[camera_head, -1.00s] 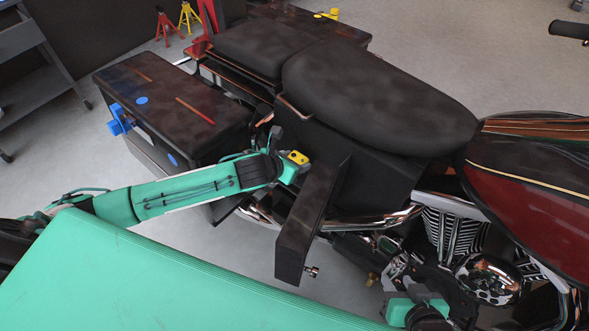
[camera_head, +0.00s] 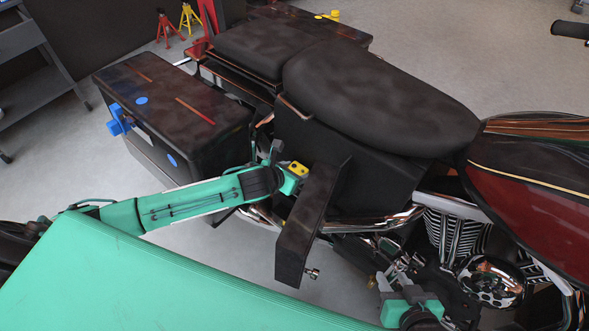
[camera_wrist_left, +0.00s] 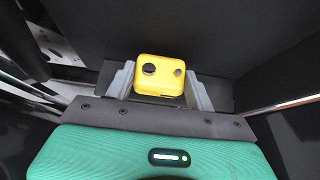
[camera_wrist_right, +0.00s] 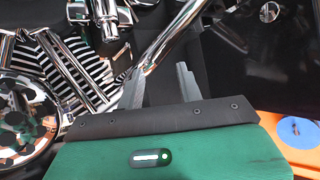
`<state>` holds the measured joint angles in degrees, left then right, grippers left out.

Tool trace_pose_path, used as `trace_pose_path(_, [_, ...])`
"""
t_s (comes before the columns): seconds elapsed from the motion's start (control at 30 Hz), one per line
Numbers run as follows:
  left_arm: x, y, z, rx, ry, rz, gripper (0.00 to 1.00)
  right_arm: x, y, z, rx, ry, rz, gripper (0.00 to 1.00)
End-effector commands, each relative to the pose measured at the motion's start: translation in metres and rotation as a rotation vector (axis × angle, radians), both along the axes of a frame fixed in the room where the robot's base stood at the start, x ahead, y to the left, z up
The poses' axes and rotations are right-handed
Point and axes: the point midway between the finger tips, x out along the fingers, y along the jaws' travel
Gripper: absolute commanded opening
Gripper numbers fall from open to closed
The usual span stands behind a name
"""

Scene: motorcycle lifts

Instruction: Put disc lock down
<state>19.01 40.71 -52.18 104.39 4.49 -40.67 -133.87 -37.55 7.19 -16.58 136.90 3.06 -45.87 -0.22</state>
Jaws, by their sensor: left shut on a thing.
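The yellow disc lock (camera_head: 299,169) is a small rounded block beside the motorcycle's dark side, under the seat. My left gripper (camera_head: 291,169) is shut on it. In the left wrist view the disc lock (camera_wrist_left: 160,75) sits between the two grey fingers, with two dark round spots on its face. A dark flat ledge shows close behind it; I cannot tell whether they touch. My right gripper (camera_wrist_right: 160,86) is open and empty near the engine, with chrome pipe behind its fingers. It also shows low in the head view (camera_head: 396,277).
The motorcycle's seat (camera_head: 375,95) and dark saddlebag (camera_head: 170,100) flank my left arm. A dark upright panel (camera_head: 312,220) stands just right of my left gripper. Chrome exhaust (camera_head: 375,222) and engine parts lie near my right gripper. A blue object (camera_head: 117,120) sticks out from the saddlebag.

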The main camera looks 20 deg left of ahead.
Motion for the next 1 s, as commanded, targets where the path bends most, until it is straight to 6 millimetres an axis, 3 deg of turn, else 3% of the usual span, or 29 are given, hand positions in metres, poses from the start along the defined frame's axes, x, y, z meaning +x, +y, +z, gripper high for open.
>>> trace_pose_path(0.07, [0.001,0.0,0.001,-0.001,-0.003,0.0,0.16,0.0,-0.001,0.0,-0.001,0.0,-0.001,0.36])
trace_pose_path(0.1, [0.0,0.0,0.0,0.0,-0.001,0.0,0.6,0.001,-0.001,0.0,-0.001,0.0,-0.001,0.36])
trace_pose_path(0.2, [0.0,0.0,0.0,0.0,-0.001,0.0,0.76,0.001,-0.001,0.001,-0.002,-0.001,-0.001,0.36])
trace_pose_path(0.47, [0.0,0.0,0.001,0.0,0.0,0.0,0.76,0.001,0.0,0.001,0.0,-0.002,-0.001,0.36])
trace_pose_path(0.63, [0.0,0.0,0.014,-0.001,-0.003,0.0,0.76,0.002,0.001,0.001,0.008,-0.017,-0.001,0.36])
trace_pose_path(1.0, [-0.058,0.022,0.061,0.003,0.001,-0.001,0.76,-0.014,-0.029,0.005,-0.095,0.18,-0.027,0.36])
